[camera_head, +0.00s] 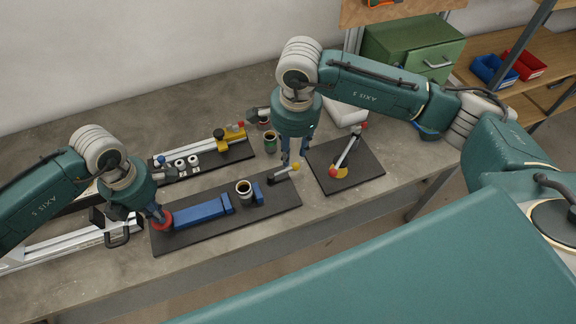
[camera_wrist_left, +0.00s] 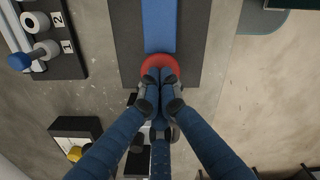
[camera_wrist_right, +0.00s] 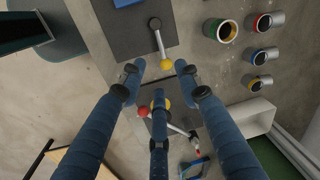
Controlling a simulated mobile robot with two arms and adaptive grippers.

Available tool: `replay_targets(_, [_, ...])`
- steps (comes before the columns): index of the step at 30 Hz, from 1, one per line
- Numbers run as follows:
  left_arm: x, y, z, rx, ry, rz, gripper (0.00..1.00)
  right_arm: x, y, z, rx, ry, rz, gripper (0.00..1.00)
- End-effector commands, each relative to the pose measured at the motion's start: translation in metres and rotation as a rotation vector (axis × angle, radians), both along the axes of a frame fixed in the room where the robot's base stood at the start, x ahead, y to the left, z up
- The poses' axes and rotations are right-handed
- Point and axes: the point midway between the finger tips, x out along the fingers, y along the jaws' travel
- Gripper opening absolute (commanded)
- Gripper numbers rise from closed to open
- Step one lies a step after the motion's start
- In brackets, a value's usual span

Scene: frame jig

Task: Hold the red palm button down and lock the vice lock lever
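The red palm button (camera_head: 161,221) is at the left end of the dark base plate of the blue vice (camera_head: 203,212). My left gripper (camera_head: 157,213) has its fingers together and points down on the button, seemingly touching it; how far the button is pressed cannot be told. The button's red rim shows in the left wrist view (camera_wrist_left: 158,62). The vice lock lever (camera_head: 283,173), grey with a yellow knob (camera_wrist_right: 166,65), is at the plate's right end. My right gripper (camera_wrist_right: 160,72) is open above it, pointing down, its fingers apart either side of the knob.
Another plate with a red-knobbed lever (camera_head: 350,149) lies right of my right gripper. A fixture with a yellow part (camera_head: 222,145) and several cups are behind. The table's front edge is close.

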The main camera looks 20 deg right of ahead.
Motion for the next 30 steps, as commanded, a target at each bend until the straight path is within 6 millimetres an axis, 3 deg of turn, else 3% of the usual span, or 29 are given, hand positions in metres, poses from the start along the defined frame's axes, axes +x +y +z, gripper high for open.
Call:
replay_targets(1, [-0.007, -0.001, -0.009, 0.001, 0.017, -0.001, 0.00, -0.005, -0.005, 0.004, 0.007, -0.023, -0.053, 0.33])
replay_targets(6, [-0.007, -0.001, -0.009, 0.000, 0.016, -0.002, 0.00, -0.014, -0.012, 0.016, 0.028, -0.076, -0.187, 0.33])
replay_targets(10, [-0.007, -0.001, -0.009, -0.001, 0.017, -0.002, 0.00, -0.014, -0.012, 0.010, 0.035, -0.085, -0.217, 0.33])
replay_targets(24, [-0.007, -0.001, -0.009, -0.001, 0.017, -0.003, 0.00, 0.002, -0.012, -0.075, 0.033, -0.082, -0.215, 0.33])
replay_targets(30, [-0.007, -0.002, -0.009, -0.001, 0.016, -0.003, 0.00, 0.007, -0.012, -0.094, 0.034, -0.085, -0.214, 0.33])
